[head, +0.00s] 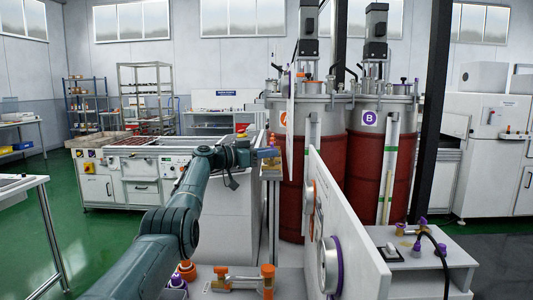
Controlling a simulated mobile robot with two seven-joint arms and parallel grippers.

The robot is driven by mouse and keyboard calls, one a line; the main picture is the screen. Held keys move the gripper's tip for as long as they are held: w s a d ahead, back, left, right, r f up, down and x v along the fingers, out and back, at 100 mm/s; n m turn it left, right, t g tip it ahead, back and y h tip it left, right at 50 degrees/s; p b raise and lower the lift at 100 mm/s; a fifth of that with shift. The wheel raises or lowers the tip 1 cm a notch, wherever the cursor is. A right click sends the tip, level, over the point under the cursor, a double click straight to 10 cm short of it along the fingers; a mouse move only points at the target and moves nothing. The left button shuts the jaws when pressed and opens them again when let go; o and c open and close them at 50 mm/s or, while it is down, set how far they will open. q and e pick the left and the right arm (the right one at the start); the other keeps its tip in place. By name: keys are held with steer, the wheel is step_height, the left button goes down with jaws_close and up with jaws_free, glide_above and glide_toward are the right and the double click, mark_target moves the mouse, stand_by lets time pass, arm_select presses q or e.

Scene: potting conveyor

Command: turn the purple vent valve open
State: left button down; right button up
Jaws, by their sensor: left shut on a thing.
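My left gripper (257,154) is at the end of my teal arm, left of the drum marked A. My right gripper is not in view.
Two red drums, A (291,190) and B (375,175), stand behind a white upright panel (340,220) with round dials. An orange-handled brass valve (240,281) is at the bottom. A purple-handled brass valve (417,243) sits on the right bench. A dark column (434,110) stands right.

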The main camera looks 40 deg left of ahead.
arm_select(q)
steer(key=shift+f, duration=0.1)
steer(key=c, duration=1.3)
jaws_free()
steer(key=shift+s+a+f+b, duration=0.1)
steer(key=shift+s+a+b, duration=0.25)
steer(key=shift+s, duration=0.2)
steer(key=b+v, duration=0.3)
steer(key=v, duration=0.9)
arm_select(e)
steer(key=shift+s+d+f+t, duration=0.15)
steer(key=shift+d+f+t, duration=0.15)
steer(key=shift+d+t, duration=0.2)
arm_select(q)
steer(key=shift+o, duration=0.5)
steer(key=shift+d, duration=0.15)
